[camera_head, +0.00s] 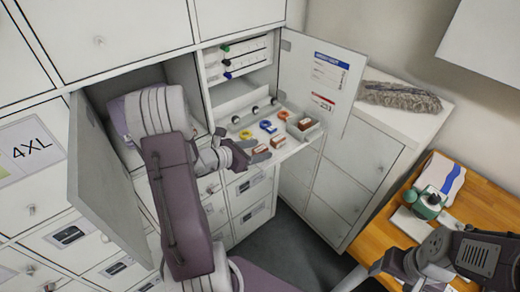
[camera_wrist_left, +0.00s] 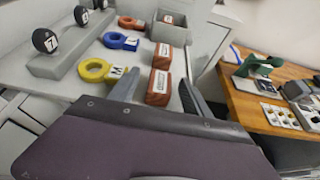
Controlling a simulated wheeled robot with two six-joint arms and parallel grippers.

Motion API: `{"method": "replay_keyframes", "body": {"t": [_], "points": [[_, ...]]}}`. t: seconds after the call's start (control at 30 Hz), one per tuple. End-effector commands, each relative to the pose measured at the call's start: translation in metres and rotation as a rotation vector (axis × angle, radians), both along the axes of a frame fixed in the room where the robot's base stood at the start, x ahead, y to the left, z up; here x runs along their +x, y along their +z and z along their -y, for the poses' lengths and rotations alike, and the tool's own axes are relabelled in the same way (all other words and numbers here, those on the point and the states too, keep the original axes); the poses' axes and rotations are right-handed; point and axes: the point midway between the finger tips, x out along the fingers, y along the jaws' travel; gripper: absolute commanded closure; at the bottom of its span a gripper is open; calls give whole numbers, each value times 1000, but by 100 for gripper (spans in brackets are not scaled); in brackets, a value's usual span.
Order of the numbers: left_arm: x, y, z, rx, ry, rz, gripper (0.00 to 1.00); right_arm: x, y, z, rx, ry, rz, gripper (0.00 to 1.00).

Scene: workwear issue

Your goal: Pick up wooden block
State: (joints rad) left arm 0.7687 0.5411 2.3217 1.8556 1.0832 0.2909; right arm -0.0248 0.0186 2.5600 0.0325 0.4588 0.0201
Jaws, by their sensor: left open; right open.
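Two reddish-brown wooden blocks with white labels lie on the pull-out shelf (camera_wrist_left: 55,75). In the left wrist view the nearer block (camera_wrist_left: 159,88) lies between the fingers of my open left gripper (camera_wrist_left: 158,84); contact cannot be told. The farther block (camera_wrist_left: 162,56) lies just beyond it and also shows in the head view (camera_head: 278,142). A third brown block (camera_head: 304,124) sits in a small grey bin (camera_wrist_left: 169,31). In the head view my left gripper (camera_head: 256,154) is at the shelf's front edge. My right gripper (camera_head: 362,279) is open and empty at the lower right.
Black round numbered tags (camera_wrist_left: 45,41) stand on a grey rail behind. Open cabinet doors (camera_head: 318,85) (camera_head: 105,180) flank the shelf. A wooden table (camera_head: 470,206) stands right.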

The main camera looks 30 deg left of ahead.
Motion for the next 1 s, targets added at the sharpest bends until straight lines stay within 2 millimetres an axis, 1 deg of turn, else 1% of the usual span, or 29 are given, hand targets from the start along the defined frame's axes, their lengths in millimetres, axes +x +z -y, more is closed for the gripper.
{"method": "replay_keyframes", "body": {"t": [0.1, 0.27, 0.3, 0.37, 0.4, 0.5, 0.73, 0.83, 0.93, 1.0], "points": [[7, -4, 4, 1, -1, -1, 44, 0, 2, 0, 0, 0, 0, 30], [8, -4, 3, 2, 1, 0, 44, 0, 1, 0, 0, 0, 0, 30], [8, -4, 3, 2, 1, 0, 46, 0, 1, 0, 0, 0, 0, 30], [8, -4, 3, 2, 1, 0, 63, 0, 1, 0, 0, 0, -1, 30], [7, -4, 3, 2, 1, 0, 74, 0, 1, 0, 0, 0, -1, 30], [7, -4, 3, 1, 0, -1, 100, 0, 1, 0, 0, 0, -1, 30], [7, -4, 3, 2, 1, 0, 100, 0, 1, 0, 0, 0, 0, 30], [7, -1, 3, 2, 0, 1, 100, 0, 1, 0, 0, 0, 0, 30], [8, 8, 3, 4, 0, 3, 100, 0, 0, 0, 0, 0, 0, 30], [8, 19, 3, 5, 0, 4, 100, 0, -2, 0, 0, 0, 0, 30]]}}
